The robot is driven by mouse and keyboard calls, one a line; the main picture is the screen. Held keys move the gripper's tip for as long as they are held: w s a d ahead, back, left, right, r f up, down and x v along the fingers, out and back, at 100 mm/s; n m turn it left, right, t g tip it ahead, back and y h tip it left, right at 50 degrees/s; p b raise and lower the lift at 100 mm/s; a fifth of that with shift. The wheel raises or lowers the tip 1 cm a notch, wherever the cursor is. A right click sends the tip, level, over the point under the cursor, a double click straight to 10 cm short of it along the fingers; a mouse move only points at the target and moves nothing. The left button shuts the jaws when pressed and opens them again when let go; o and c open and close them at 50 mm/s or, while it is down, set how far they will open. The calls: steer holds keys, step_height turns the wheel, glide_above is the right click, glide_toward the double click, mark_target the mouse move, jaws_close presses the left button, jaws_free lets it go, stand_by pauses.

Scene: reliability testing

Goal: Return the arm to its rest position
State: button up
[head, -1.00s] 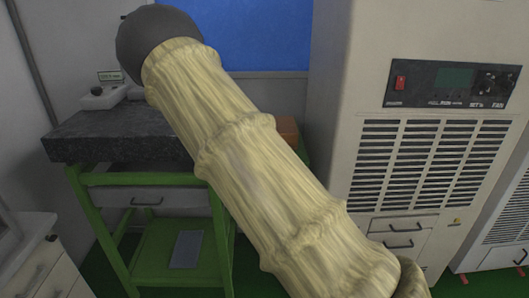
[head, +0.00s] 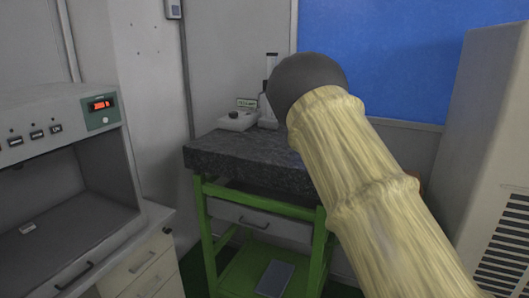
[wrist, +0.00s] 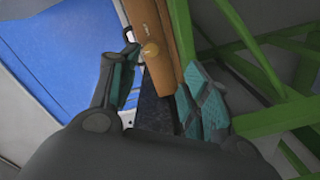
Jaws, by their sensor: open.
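My arm (head: 350,165), in a pale yellow ribbed sleeve with a dark grey rounded joint at its upper end, rises from the lower right of the head view. It stands in front of the stone-topped table. My gripper is hidden in the head view. In the wrist view my gripper (wrist: 162,88) is open, with its two teal-padded fingers apart. A brown wooden object (wrist: 162,40) with a round brass-coloured knob shows beyond the fingers, and I cannot tell how far off it is. Nothing is visibly held.
A dark stone-topped table (head: 235,152) on a green frame (head: 208,245) stands behind my arm. It bears a white device (head: 238,121). A cabinet with a red display (head: 103,106) is at left, over drawers (head: 140,268). A pale machine (head: 495,150) stands at right.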

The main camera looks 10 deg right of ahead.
steer(key=s+a+f+m+g+y, duration=0.1)
steer(key=s+a+f+g, duration=0.15)
steer(key=s+f, duration=0.45)
steer(key=s+a+f+m+g+y, duration=0.1)
steer(key=s+a+f+g+y, duration=0.2)
steer(key=f, duration=0.8)
steer(key=s+a+f+m+g, duration=0.1)
steer(key=s+a+f+g, duration=0.15)
steer(key=s+f, duration=0.45)
steer(key=s+a+f+g+y, duration=0.1)
steer(key=s+a+f, duration=0.3)
steer(key=s, duration=0.4)
steer(key=s+a+f+m+g+y, duration=0.1)
steer(key=s+a+f+g+y, duration=0.1)
steer(key=s+a+f, duration=0.3)
steer(key=s+a+f+m+g+y, duration=0.1)
steer(key=s+a+f+g, duration=0.3)
steer(key=s, duration=0.8)
steer(key=shift+a+f+y, duration=0.3)
steer(key=shift+a+y, duration=0.15)
steer(key=shift+y, duration=0.15)
